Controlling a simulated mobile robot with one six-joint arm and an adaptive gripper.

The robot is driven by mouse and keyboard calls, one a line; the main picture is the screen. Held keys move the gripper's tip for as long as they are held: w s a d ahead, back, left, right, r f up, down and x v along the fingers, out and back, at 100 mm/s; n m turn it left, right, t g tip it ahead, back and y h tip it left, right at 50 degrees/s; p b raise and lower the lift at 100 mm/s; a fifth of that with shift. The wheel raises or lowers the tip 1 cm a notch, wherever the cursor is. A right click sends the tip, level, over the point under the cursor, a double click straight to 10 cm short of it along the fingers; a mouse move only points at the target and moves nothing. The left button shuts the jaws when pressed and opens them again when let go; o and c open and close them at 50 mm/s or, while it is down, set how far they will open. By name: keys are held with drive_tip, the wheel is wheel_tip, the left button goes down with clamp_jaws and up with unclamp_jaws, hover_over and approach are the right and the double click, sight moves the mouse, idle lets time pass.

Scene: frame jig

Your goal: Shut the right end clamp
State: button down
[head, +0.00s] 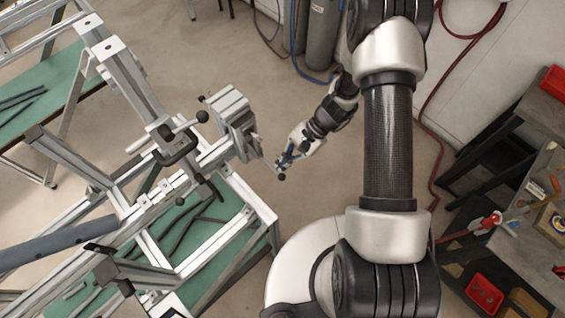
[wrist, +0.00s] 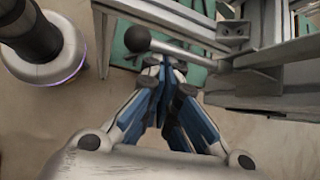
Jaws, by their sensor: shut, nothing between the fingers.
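The right end clamp (head: 235,118) is a grey metal block at the right end of the jig's rail. A thin lever with a black ball knob (head: 280,177) sticks out from its lower right. In the wrist view the knob (wrist: 138,38) shows large, and its lever (wrist: 185,52) runs right to the clamp's metal parts. My gripper (head: 283,161) is beside the lever, near the knob. In the wrist view its blue fingers (wrist: 165,68) are together and empty, just below the lever. I cannot tell whether they touch it. The clamp's inner jaw is hidden.
A black clamp (head: 178,143) with ball knobs sits on the rail to the left. A dark tube (head: 45,247) lies at lower left. Green shelves (head: 225,215) hold dark strips below. Gas cylinders (head: 318,35) stand behind. A dark bench (head: 535,225) is at right. Floor between is clear.

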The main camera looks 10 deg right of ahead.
wheel_tip(320, 180, down, 4)
drive_tip(key=b, duration=0.4)
drive_tip(key=w+a+p+v, duration=0.1)
drive_tip(key=w+v, duration=0.1)
drive_tip(key=v, duration=0.9)
wheel_tip(320, 180, up, 8)
drive_tip(key=s+n+h+b, duration=0.2)
drive_tip(key=n, duration=0.1)
drive_tip(key=s+r+n+t+h+b, duration=0.3)
drive_tip(key=s+r, duration=0.3)
drive_tip(key=s, duration=0.2)
drive_tip(key=s+d+r+n+t+h+b, duration=0.1)
drive_tip(key=s+r+n+t+h+b, duration=0.2)
drive_tip(key=s+r, duration=0.3)
drive_tip(key=s+n+t+b, duration=0.1)
drive_tip(key=s, duration=0.2)
drive_tip(key=shift+r, duration=0.2)
drive_tip(key=shift+s, duration=0.1)
